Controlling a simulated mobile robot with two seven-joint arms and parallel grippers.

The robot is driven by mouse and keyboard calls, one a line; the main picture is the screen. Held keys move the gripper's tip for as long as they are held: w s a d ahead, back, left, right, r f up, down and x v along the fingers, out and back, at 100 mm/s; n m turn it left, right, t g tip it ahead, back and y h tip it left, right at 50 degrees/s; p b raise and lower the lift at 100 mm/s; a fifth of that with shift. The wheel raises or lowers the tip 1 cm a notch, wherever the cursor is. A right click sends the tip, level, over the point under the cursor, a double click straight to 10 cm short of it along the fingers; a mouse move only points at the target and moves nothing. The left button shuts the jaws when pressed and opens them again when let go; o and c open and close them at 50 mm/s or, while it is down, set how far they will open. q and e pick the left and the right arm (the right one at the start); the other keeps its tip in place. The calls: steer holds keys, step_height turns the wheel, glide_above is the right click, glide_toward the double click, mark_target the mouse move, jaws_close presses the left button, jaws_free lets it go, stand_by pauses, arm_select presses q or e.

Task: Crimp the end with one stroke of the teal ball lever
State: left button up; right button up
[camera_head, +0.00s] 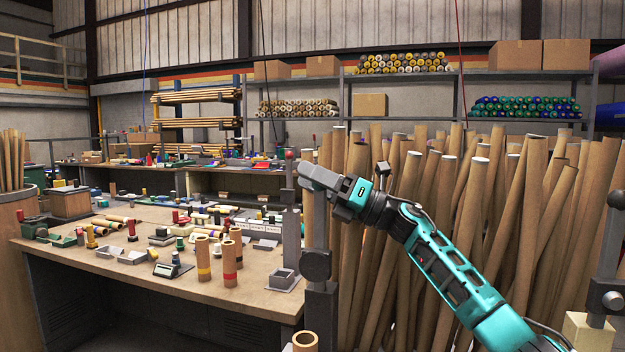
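No teal ball shows; one may be hidden by the gripper. My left gripper is not in view.
A wooden workbench (255,297) at left holds several tubes, a small grey tray (283,280) and small tools. A red ball (289,154) tops a grey column behind the post. Tall cardboard rolls (530,200) crowd the right.

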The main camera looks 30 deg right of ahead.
steer(key=b+v, duration=0.4)
steer(key=v, duration=0.9)
steer(key=shift+a, duration=0.1)
stand_by(0.4)
